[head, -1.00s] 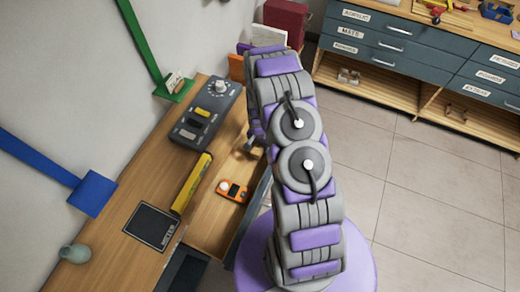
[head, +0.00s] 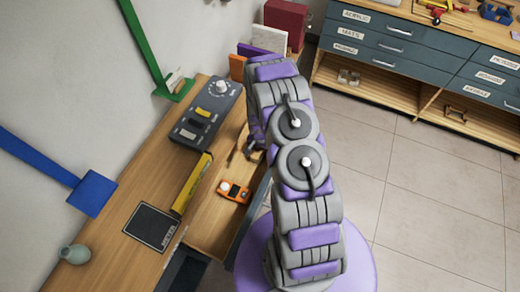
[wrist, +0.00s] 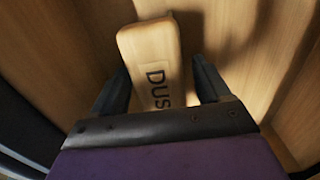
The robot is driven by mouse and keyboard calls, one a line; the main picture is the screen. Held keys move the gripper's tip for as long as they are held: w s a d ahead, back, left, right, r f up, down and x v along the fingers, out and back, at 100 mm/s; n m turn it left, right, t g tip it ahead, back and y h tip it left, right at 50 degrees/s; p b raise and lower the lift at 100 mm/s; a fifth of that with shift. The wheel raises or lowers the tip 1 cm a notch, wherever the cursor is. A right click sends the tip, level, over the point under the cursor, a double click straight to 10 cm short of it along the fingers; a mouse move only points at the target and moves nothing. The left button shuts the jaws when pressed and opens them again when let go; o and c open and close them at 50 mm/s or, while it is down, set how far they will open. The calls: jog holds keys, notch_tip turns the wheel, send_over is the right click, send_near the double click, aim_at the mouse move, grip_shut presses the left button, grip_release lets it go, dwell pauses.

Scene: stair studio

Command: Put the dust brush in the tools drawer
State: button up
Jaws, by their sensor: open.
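The dust brush (wrist: 150,52) shows in the wrist view as a pale wooden block with the dark letters "DUS"; the rest of its label is hidden by my gripper. My gripper (wrist: 162,82) is open, with one dark finger on each side of the brush and gaps visible. The brush lies over a wooden surface that looks like the inside of a drawer. In the head view an open wooden drawer (head: 212,222) sticks out from the bench, and my arm reaches over its far end. My arm mostly hides the brush there.
An orange meter (head: 234,192) lies in the open drawer. The bench (head: 112,258) holds a grey control box (head: 208,112), a yellow level (head: 192,184), a dark pad (head: 152,226) and a small vase (head: 75,254). A drawer cabinet (head: 400,45) stands across the clear tiled floor.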

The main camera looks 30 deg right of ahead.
jog(key=s+a+r+n+p, duration=0.1)
jog(key=s+a+r, duration=0.1)
jog(key=r, duration=0.8)
jog(key=s+a+r+n, duration=0.1)
jog(key=s+a+r, duration=0.1)
jog(key=r, duration=0.9)
jog(key=s+a+r+n+p, duration=0.1)
jog(key=a+r+n, duration=0.15)
jog(key=r, duration=0.75)
jog(key=s+a+r+n, duration=0.2)
jog(key=s+r, duration=0.4)
jog(key=s, duration=0.3)
jog(key=s+a+r+n+g, duration=0.1)
jog(key=s+a+r+n, duration=0.1)
jog(key=s+r, duration=0.4)
jog(key=s+a+r+n, duration=0.2)
jog(key=s+r, duration=0.4)
jog(key=s, duration=0.6)
jog(key=shift+a+g, duration=0.4)
jog(key=shift+a, duration=0.5)
jog(key=shift+r, duration=0.1)
